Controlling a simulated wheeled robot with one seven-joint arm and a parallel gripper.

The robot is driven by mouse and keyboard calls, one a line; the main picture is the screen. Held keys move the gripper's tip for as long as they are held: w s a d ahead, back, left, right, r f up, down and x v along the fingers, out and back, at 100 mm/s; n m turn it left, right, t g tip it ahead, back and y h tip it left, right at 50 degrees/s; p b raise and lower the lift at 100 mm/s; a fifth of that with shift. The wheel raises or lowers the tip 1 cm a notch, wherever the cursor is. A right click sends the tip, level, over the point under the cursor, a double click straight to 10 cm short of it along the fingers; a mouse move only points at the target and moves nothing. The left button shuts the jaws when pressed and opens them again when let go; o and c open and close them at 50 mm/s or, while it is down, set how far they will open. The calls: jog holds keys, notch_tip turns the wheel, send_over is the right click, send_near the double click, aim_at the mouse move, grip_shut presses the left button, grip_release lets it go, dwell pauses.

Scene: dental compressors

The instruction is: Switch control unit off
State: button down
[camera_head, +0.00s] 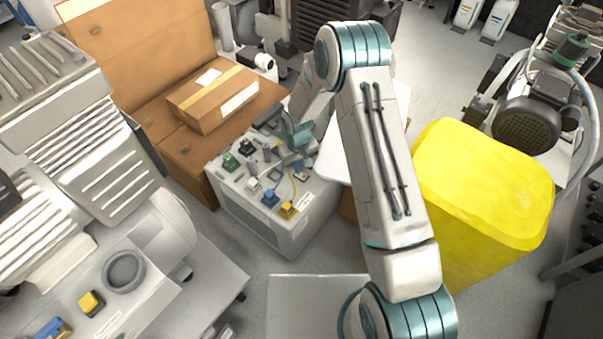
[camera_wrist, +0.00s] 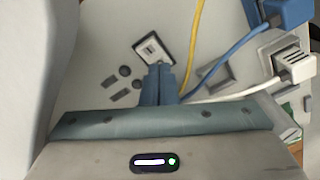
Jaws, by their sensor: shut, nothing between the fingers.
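The control unit (camera_head: 291,226) is a light grey box on the floor in the middle of the head view, with several coloured plugs on its top. Its panel (camera_wrist: 98,45) fills much of the wrist view. A small switch (camera_wrist: 151,48) with a white rocker in a dark frame sits on the panel. My gripper (camera_wrist: 159,68) is shut and empty, its blue fingertips at the lower edge of the switch. I cannot tell whether they touch it. In the head view my gripper (camera_head: 298,148) is over the rear right of the unit's top, and the switch cannot be made out.
A white plug (camera_wrist: 294,66) and a blue plug (camera_wrist: 287,12) with cables, plus a yellow cable (camera_wrist: 195,40), lie right of the fingers. A cardboard box (camera_head: 213,101) stands behind the unit, a yellow bin (camera_head: 485,195) to its right, and a grey compressor (camera_head: 85,140) to its left.

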notch_tip(320, 180, up, 6)
jog(key=p, duration=0.3)
jog(key=shift+f, duration=0.1)
dwell(0.6)
